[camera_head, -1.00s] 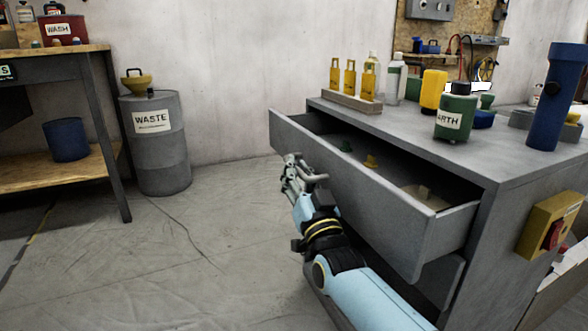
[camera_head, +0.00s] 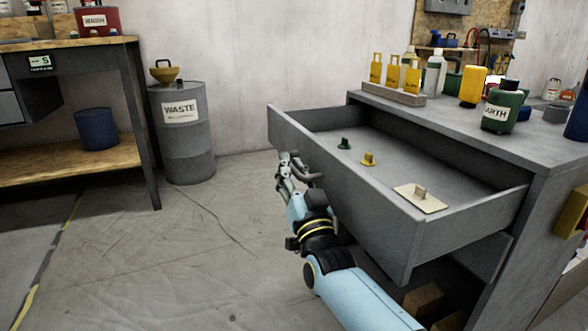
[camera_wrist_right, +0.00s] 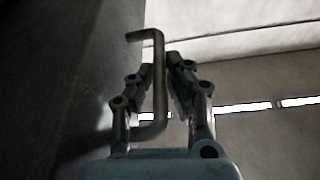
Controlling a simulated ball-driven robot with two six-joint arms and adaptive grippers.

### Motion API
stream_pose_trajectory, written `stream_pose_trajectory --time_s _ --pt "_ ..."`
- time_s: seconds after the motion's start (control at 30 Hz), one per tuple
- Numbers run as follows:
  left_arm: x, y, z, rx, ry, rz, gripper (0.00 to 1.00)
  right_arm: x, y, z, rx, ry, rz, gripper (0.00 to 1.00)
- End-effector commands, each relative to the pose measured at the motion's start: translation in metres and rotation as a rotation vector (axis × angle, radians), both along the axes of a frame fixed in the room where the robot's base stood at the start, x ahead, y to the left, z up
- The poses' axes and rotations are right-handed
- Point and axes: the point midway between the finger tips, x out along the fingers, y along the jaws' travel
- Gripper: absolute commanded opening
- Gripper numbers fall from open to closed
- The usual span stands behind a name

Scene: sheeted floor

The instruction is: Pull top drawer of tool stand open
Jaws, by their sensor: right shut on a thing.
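The grey tool stand (camera_head: 556,165) stands at the right in the head view. Its top drawer (camera_head: 350,190) is pulled well out, with its inside showing. A green piece (camera_head: 344,143), a yellow piece (camera_head: 368,159) and a pale flat piece with a knob (camera_head: 420,198) lie in it. My right gripper (camera_head: 289,168) is at the drawer's front face. In the right wrist view, its fingers (camera_wrist_right: 165,95) are shut around the bent bar handle (camera_wrist_right: 159,75) beside the dark drawer front. My left gripper is not in view.
Bottles and a rack of yellow-tagged items (camera_head: 394,90) stand on the stand's top. A second drawer below (camera_head: 495,258) is slightly out, with wooden blocks (camera_head: 424,299) low down. A waste drum (camera_head: 184,140) and workbench (camera_head: 75,160) stand left. The floor between is clear.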

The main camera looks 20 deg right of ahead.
Motion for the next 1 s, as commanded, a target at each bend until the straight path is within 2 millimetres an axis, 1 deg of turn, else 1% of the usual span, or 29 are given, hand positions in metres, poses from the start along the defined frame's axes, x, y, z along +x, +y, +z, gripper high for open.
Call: stream_pose_trajectory --time_s 0.2,0.23,0.4,0.63,0.73,0.87,1.0 --pt "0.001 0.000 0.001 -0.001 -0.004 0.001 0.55 0.000 0.000 -0.001 0.000 0.001 0.000 0.00" --pt "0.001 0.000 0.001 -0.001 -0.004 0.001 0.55 0.000 0.000 -0.001 0.000 0.001 0.000 0.15" --pt "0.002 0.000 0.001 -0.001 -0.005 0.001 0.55 0.000 0.000 -0.001 0.000 0.001 0.000 0.36" --pt "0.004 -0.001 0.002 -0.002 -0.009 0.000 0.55 0.000 0.000 0.000 -0.001 0.000 0.000 0.36" --pt "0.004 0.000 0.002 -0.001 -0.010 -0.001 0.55 -0.005 0.000 -0.003 -0.001 0.001 0.000 0.36" --pt "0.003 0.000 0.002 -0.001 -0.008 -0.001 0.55 -0.023 0.001 -0.011 -0.001 0.003 -0.001 0.36" --pt "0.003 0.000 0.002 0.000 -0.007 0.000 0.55 -0.052 0.002 -0.023 -0.001 0.004 0.000 0.36"
